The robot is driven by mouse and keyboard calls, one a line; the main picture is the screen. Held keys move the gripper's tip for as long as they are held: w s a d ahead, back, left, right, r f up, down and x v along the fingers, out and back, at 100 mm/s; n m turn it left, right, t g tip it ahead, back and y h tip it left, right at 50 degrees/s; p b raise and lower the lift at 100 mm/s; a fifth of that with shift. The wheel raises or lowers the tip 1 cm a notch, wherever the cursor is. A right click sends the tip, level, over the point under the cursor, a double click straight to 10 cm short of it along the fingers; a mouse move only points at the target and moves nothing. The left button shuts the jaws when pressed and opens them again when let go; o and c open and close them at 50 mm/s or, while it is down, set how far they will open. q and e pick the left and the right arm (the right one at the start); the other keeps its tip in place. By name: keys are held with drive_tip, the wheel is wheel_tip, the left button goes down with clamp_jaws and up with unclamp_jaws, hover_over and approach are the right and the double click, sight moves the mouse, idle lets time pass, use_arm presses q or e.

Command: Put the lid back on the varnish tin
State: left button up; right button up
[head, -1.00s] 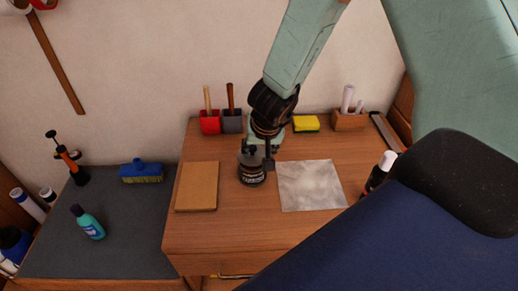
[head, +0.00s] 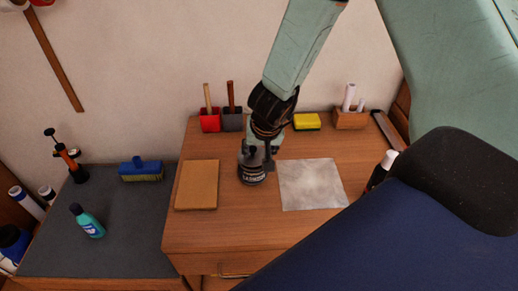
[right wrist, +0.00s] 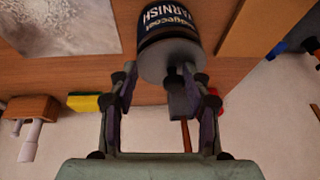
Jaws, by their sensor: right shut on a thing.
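The dark varnish tin (head: 252,178) stands upright on the wooden desk, between a brown board and a pale sheet. In the right wrist view the tin (right wrist: 168,18) appears upside down with its label showing. The grey lid (right wrist: 170,58) is at the tin's top, in line with it; I cannot tell whether it is fully seated. My right gripper (head: 258,157) is directly above the tin, pointing down. In the right wrist view its fingers (right wrist: 166,85) are shut on the lid's raised grip. My left gripper is not in view.
The brown board (head: 197,185) lies left of the tin and the pale sheet (head: 312,185) right. Red and grey holders (head: 210,122), a yellow sponge (head: 306,122) and a wooden block (head: 350,120) line the back. A dark bottle (head: 380,172) stands at right.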

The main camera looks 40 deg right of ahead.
drive_tip(key=shift+s+r, duration=0.15)
idle(0.4)
idle(0.4)
drive_tip(key=shift+s, duration=0.1)
idle(0.5)
drive_tip(key=shift+p, duration=0.45)
idle(0.5)
